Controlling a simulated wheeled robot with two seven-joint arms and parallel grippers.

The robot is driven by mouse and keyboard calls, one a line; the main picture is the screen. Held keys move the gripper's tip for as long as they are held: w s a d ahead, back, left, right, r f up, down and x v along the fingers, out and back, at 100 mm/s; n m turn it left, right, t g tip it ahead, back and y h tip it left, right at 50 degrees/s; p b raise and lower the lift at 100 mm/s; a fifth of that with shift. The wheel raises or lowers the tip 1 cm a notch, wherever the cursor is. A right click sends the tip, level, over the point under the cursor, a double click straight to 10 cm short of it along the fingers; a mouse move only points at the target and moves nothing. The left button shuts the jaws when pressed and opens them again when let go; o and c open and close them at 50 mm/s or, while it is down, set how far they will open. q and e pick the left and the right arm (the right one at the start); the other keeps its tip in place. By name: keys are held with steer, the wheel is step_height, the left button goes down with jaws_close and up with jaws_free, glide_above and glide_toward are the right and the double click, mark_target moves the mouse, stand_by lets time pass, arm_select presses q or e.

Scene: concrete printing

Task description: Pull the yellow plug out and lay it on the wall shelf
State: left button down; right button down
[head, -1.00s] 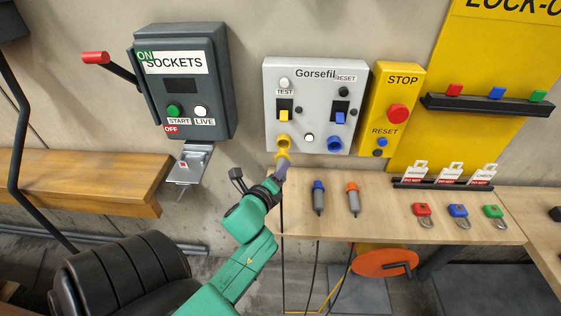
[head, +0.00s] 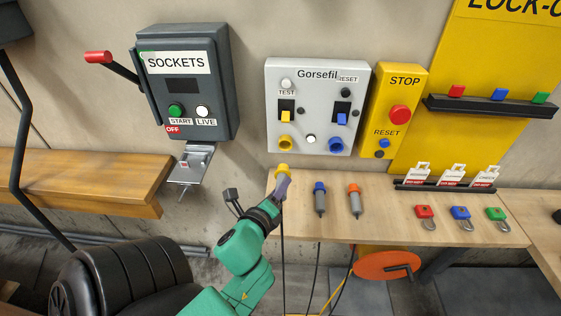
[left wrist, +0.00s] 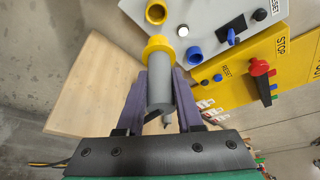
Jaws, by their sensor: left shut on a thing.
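My left gripper (head: 279,190) is shut on the yellow plug (head: 283,171), gripping its grey body. In the left wrist view the plug (left wrist: 159,48) stands between the two purple fingers (left wrist: 160,95), yellow end pointing away from the palm. The yellow socket (head: 285,143) on the grey Gorsefil panel (head: 316,88) is empty; plug and socket (left wrist: 156,12) are apart, with a small gap. The wooden wall shelf (head: 385,208) lies below the panel, with the plug near its left end. My right gripper is not in view.
A blue-ended plug (head: 320,198) and an orange-ended plug (head: 354,200) lie on the shelf, right of my gripper. Padlocks (head: 460,214) lie further right. A metal bracket (head: 192,168) sits left under the dark sockets box (head: 187,80). Shelf surface between the orange plug and padlocks is clear.

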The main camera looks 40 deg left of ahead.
arm_select(q)
steer(key=shift+w+d, duration=0.15)
steer(key=shift+w, duration=0.05)
steer(key=shift+f+b, duration=4.1)
steer(key=shift+f, duration=0.95)
steer(key=shift+r, duration=0.1)
